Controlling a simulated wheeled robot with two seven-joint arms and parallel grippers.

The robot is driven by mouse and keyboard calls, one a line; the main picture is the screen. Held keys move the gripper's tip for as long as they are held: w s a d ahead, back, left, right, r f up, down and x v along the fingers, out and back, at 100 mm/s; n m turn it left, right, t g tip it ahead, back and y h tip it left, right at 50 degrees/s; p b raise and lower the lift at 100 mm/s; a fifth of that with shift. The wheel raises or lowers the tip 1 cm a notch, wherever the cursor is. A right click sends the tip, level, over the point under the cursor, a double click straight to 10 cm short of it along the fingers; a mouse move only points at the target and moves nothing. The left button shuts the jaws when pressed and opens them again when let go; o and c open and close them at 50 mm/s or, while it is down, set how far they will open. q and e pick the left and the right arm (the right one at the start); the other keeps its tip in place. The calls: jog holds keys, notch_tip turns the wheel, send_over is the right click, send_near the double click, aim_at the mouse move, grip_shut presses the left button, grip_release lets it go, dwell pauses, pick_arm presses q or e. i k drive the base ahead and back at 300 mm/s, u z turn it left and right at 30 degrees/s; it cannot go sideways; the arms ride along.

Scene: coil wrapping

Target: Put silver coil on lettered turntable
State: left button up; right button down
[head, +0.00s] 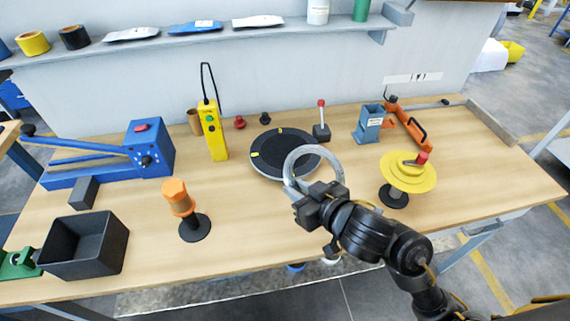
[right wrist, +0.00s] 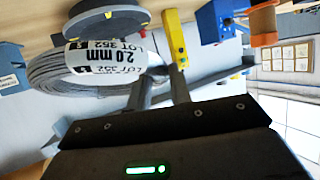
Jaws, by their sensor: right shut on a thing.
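The silver coil (head: 312,149) is a pale grey ring, held tilted at the front right of the turntable and overlapping its edge in the head view. My right gripper (head: 301,190) is shut on the near side of the coil. In the right wrist view the coil (right wrist: 62,72) shows grey strands and a white label reading 2.0 mm, LOT 352. The lettered turntable (head: 268,158) is a black disc with yellow marks; part of it shows beyond the coil in the right wrist view (right wrist: 110,20). I cannot tell whether coil and disc touch. My left gripper is out of view.
A yellow pendant control (head: 213,132) stands left of the turntable. A yellow stepped disc (head: 408,178) stands to the right, an orange spool (head: 178,197) at front left. A lever (head: 321,130) and a blue-grey block (head: 369,123) stand behind. A black bin (head: 85,244) is at far left.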

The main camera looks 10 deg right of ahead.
aim_at(286, 150)
jog(key=z, duration=1)
jog(key=k, duration=0.85)
jog(key=u, duration=0.8)
jog(key=i, duration=0.5)
